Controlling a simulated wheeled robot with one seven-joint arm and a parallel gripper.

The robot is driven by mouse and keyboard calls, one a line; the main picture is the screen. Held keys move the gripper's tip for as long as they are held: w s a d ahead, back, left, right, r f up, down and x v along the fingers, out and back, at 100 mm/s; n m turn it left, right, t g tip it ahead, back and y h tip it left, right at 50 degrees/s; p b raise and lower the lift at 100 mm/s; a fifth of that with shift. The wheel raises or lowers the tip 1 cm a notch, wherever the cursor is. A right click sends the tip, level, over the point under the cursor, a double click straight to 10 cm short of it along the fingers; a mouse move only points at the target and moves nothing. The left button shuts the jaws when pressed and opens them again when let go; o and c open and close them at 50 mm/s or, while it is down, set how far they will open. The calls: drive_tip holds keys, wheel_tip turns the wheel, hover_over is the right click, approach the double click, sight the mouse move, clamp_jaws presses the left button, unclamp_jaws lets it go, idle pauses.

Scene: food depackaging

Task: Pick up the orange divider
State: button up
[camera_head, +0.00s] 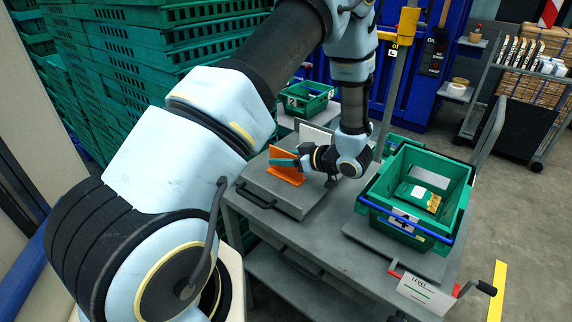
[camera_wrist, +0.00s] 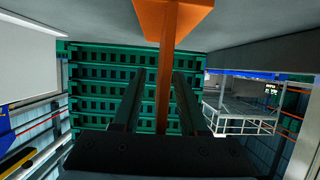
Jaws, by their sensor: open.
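The orange divider (camera_head: 287,176) stands on the grey box-like top at the left of the work table. In the wrist view the divider (camera_wrist: 173,18) shows a wide orange part at the top and a narrow strip running down between the fingers. In the wrist view my gripper (camera_wrist: 160,78) is open, one finger on each side of the strip, with a visible gap at both sides. Part of the divider is hidden behind the fingers in the head view.
A green crate (camera_head: 377,202) with a package (camera_head: 418,193) inside stands to the right on the table (camera_head: 340,259). A white panel (camera_head: 315,133) stands behind the divider. A smaller green crate (camera_head: 307,100) is farther back. Stacked green crates (camera_head: 120,60) fill the back left.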

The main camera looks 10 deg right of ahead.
drive_tip(key=shift+c, duration=0.2)
clamp_jaws()
idle(0.4)
